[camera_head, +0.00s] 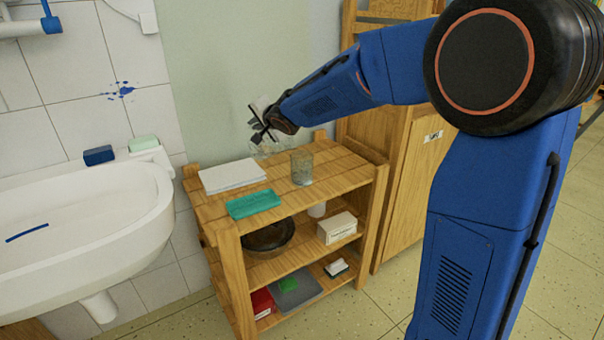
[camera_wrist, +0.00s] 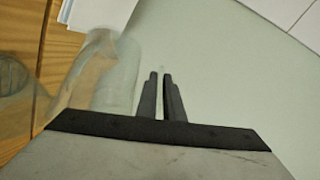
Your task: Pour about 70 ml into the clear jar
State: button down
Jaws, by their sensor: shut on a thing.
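The gripper is shut on a clear glass vessel (camera_head: 268,149), which shows faintly just below the fingers. In the wrist view the two dark fingers (camera_wrist: 161,95) are close together, with the see-through vessel (camera_wrist: 108,75) beside them on the left. Its tilt and its liquid level are hard to tell.
A white sink (camera_head: 85,225) stands at left, and a wooden cabinet (camera_head: 415,185) at right. The wall is close behind my gripper.

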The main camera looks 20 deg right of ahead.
jog(key=shift+w+a+h, duration=0.15)
jog(key=shift+a+h, duration=0.1)
jog(key=shift+h, duration=0.05)
jog(key=shift+f+n, duration=0.15)
jog(key=shift+n, duration=0.15)
jog(key=shift+w+a+f+g+h+b, duration=0.15)
jog(key=shift+a+f+g+h+b, duration=0.15)
jog(key=shift+f+g+h+b, duration=0.25)
jog(key=shift+f+n, duration=0.15)
jog(key=shift+n, duration=0.15)
